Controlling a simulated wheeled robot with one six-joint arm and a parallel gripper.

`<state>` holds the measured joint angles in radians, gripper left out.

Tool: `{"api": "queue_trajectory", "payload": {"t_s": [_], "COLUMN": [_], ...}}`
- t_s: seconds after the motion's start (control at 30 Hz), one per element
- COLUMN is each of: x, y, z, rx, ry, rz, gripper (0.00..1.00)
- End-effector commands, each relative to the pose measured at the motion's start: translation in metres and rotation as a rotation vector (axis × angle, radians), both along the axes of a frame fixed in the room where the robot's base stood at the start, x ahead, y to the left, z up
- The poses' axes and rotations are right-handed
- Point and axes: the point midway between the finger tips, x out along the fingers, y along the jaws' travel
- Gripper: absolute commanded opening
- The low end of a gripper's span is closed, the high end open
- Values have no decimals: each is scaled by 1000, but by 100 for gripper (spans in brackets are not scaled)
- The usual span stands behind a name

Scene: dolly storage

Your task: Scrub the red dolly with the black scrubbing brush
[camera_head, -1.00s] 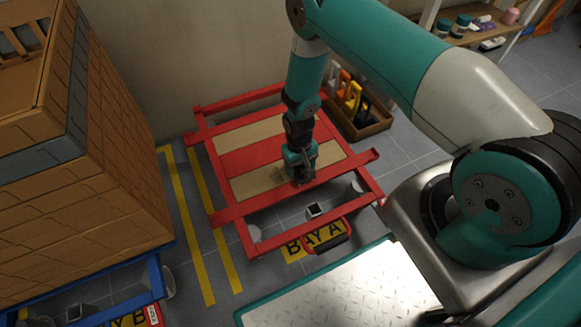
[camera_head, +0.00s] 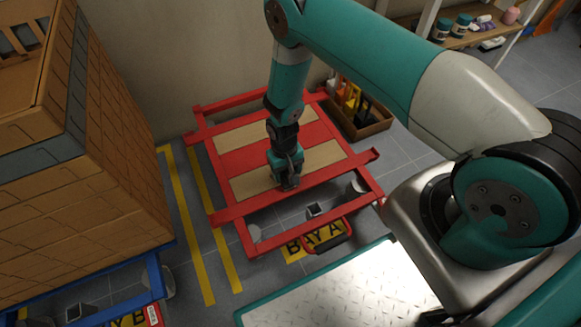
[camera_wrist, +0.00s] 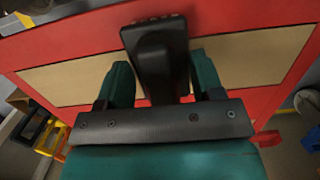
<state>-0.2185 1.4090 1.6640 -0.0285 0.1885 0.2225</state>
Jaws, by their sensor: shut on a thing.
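The red dolly (camera_head: 258,160) stands on the floor against the wall, its deck made of red and tan panels. Its deck also fills much of the wrist view (camera_wrist: 100,42). My gripper (camera_head: 289,183) is low over the front part of the deck. In the wrist view my gripper (camera_wrist: 158,85) is shut on the black scrubbing brush (camera_wrist: 158,48), between its two green fingers. The brush's bristle end lies towards a red strip of the deck; whether it touches is hard to tell. In the head view the brush is mostly hidden by my gripper.
A wooden crate (camera_head: 367,130) with colored tools stands behind the dolly's right side. A large stack of brown boxes (camera_head: 90,190) on a blue dolly (camera_head: 152,277) is at left. A shelf (camera_head: 478,36) with jars is at the upper right.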

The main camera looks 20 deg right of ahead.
Motion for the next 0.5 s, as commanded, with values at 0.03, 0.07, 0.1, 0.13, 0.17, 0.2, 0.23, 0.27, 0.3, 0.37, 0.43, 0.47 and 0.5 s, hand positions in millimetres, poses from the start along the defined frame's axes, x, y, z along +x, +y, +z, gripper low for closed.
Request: {"api": "queue_trajectory", "payload": {"t_s": [0.03, 0.07, 0.1, 0.13, 0.17, 0.2, 0.23, 0.27, 0.3, 0.37, 0.43, 0.47, 0.5], "x": [0, 0, 0, 0, 0, 0, 0, 0, 0, 0, 0, 0, 0], "y": [1, 2, 4, 6, 8, 11, 14, 18, 22, 29, 34, 36, 37], "z": [0, 0, 0, 0, 0, 0, 0, 0, -1, -1, 0, 0, 0], "rx": [0, 0, 0, 0, 0, 0, 0, 0, 1, 0, 0, 0, 0], "ry": [0, 0, 0, 0, 0, 0, 0, 0, 0, -1, -2, -1, -1], "rz": [1, 1, 2, 3, 4, 4, 3, 3, 5, 3, 3, 3, 2], "gripper": [34, 34, 34, 34, 34, 34, 34, 34, 34, 34, 34, 34, 34]}}
